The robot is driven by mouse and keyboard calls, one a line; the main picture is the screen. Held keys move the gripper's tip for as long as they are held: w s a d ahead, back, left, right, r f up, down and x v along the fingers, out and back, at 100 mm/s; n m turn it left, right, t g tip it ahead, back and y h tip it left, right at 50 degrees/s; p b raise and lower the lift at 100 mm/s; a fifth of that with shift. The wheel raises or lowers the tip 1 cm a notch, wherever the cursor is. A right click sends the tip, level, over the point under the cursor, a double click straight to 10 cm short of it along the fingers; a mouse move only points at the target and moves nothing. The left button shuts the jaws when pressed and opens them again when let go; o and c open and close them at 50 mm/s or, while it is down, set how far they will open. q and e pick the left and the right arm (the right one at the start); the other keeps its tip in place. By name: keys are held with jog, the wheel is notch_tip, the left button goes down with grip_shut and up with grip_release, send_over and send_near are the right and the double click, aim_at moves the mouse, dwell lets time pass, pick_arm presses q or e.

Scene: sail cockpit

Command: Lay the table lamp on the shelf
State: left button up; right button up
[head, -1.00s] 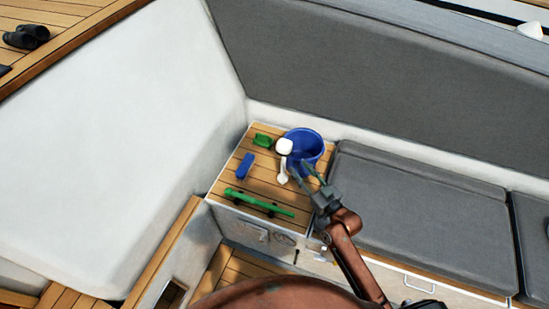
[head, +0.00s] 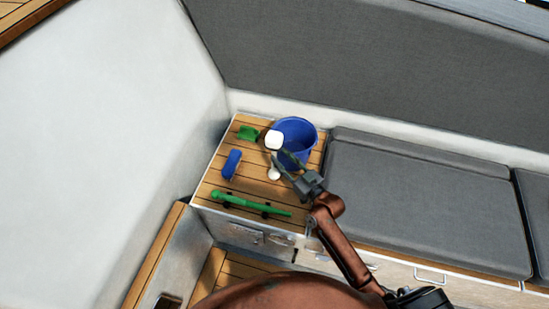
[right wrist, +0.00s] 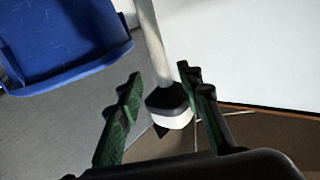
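The white table lamp (head: 274,139) stands on a slatted wooden top (head: 222,180), with its rounded head above and its small base below. Its stem and its black-and-white end (right wrist: 170,106) show in the right wrist view. My right gripper (head: 281,160) is at the lamp's stem, its fingers partly hiding it in the head view. In the right wrist view the green-padded fingers of this gripper (right wrist: 165,98) are apart, one on each side of the lamp; I see a gap at the left finger. My left gripper is not in view.
A blue bucket (head: 301,130) stands right behind the lamp and shows large in the wrist view (right wrist: 62,45). A green brush (head: 247,132), a blue item (head: 231,164) and a long green tool (head: 250,204) lie on the slatted top. Grey cushions (head: 420,205) are to the right.

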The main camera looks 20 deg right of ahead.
jog(key=b+x, duration=0.1)
jog(key=x, duration=0.3)
jog(key=shift+w+a+f, duration=0.15)
jog(key=shift+w+a, duration=0.1)
jog(key=shift+c, duration=0.7)
grip_shut()
